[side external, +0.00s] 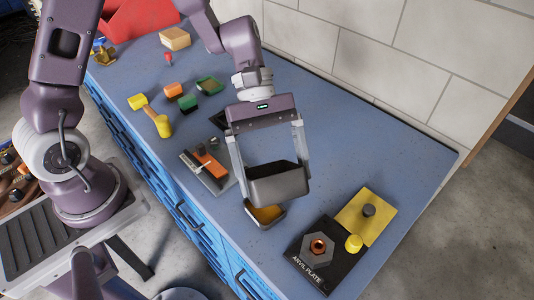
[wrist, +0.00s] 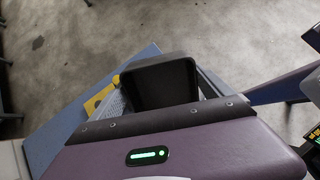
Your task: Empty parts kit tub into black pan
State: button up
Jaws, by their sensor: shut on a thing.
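My gripper (side external: 275,184) is shut on a dark grey open-topped tub (side external: 282,189), one finger at each side. The tub is held above the blue bench. In the wrist view the tub (wrist: 160,85) shows a dark inside with no parts that I can make out. A small dark-rimmed pan (side external: 270,224) is below the tub, partly hidden by it. Something yellow-orange shows inside the pan; I cannot tell whether it is parts or the pan's lining.
A black anvil plate (side external: 312,277) with a hex nut, and a yellow plate (side external: 377,222) with a dark knob, lie at right. A tool tray (side external: 206,171) is left of the tub. Several coloured blocks and a red bin (side external: 140,17) stand farther back. The bench's right rear is clear.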

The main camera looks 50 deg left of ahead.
jog(key=shift+s+d+f+t+y, duration=0.2)
jog(key=shift+d+y, duration=0.1)
jog(key=shift+y, duration=0.2)
jog(key=shift+s+d+f+t+y, duration=0.1)
jog(key=shift+d+t+y, duration=0.15)
jog(key=shift+y, duration=0.25)
jog(key=shift+s+d+f+t+y, duration=0.15)
jog(key=shift+f+t+y, duration=0.2)
jog(key=shift+y, duration=0.25)
jog(key=shift+w+d+f+t+y, duration=0.1)
jog(key=shift+d+f+t+y, duration=0.15)
jog(key=shift+y, duration=0.35)
jog(key=shift+a+f+t+y, duration=0.1)
jog(key=shift+f+t+y, duration=0.65)
jog(key=shift+f+y, duration=0.6)
jog(key=shift+r, duration=0.25)
